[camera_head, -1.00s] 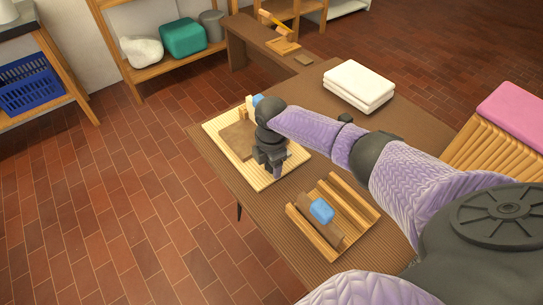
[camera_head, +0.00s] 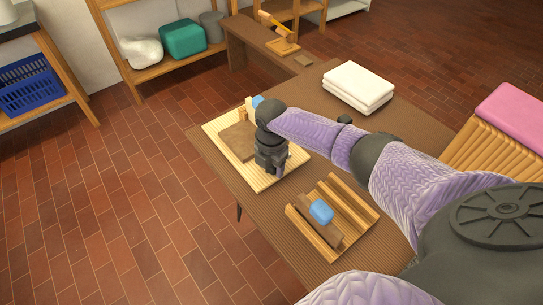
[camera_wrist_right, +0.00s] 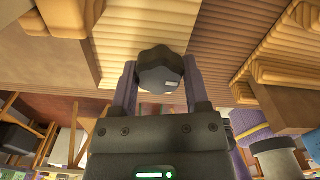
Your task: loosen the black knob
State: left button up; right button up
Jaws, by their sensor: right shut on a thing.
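The black knob (camera_wrist_right: 160,72) is a dark, lobed, rounded knob with a small pale mark. It sits between the two fingers of my right gripper (camera_wrist_right: 160,88), and the gripper is shut on it. In the head view my right gripper (camera_head: 272,166) is over the near right part of a pale slatted wooden board (camera_head: 265,183), and it hides the knob there. My left gripper is in neither view.
Folded white towels (camera_head: 358,86) lie farther back. A pink-topped slatted piece (camera_head: 515,112) is at the right.

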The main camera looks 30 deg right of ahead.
jog(key=shift+s+f, duration=0.1)
jog(key=o, duration=1.2)
jog(key=shift+a, duration=0.1)
jog(key=shift+o, duration=0.4)
jog(key=shift+r, duration=0.25)
notch_tip(320, 180, up, 9)
jog(key=p, duration=0.4)
jog(key=shift+r, duration=0.3)
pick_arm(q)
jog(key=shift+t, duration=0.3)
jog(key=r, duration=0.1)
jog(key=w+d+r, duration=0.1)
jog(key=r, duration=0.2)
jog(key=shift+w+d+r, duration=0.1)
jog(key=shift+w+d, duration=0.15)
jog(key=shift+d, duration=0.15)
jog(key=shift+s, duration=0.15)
